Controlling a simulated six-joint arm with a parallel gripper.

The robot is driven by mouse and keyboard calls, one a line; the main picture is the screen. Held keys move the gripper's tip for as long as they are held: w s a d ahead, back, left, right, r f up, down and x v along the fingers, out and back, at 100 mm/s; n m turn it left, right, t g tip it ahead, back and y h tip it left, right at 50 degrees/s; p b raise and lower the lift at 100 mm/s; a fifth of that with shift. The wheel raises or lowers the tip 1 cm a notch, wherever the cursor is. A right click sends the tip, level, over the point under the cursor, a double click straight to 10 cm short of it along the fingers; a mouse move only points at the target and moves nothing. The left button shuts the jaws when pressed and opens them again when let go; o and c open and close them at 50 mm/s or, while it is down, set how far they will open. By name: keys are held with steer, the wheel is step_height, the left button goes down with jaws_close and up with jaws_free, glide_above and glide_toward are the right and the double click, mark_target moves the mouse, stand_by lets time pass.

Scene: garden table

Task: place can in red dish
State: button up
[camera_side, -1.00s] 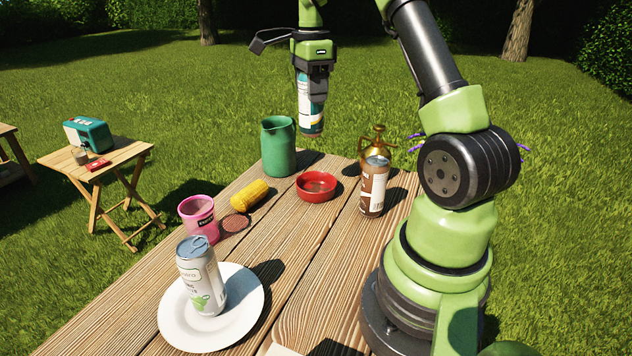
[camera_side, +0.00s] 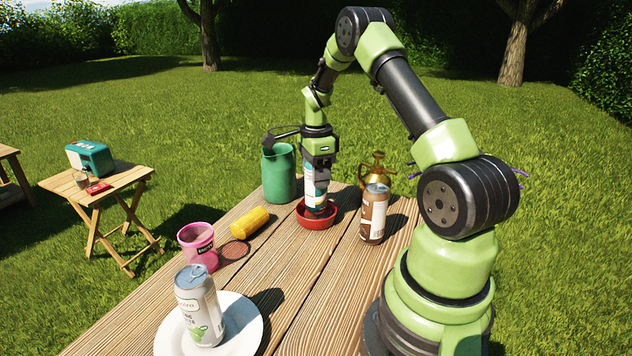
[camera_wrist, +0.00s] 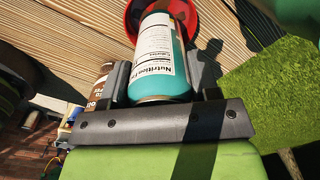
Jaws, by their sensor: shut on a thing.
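My gripper (camera_side: 319,165) points straight down over the red dish (camera_side: 317,222) and is shut on a teal and white can (camera_side: 315,186). The can is upright, with its lower end inside the dish's rim; I cannot tell whether it touches the dish floor. In the wrist view the can (camera_wrist: 160,62) sits between my two jaws, its nutrition label showing, with the red dish (camera_wrist: 131,18) just beyond it.
A green pitcher (camera_side: 278,173) stands close left of the dish. A brown can (camera_side: 374,214) and a brass sprayer (camera_side: 377,168) stand to the right.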

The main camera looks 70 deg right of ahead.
steer(key=shift+f, duration=1)
steer(key=shift+f, duration=0.1)
steer(key=o, duration=1.1)
steer(key=shift+c, duration=0.2)
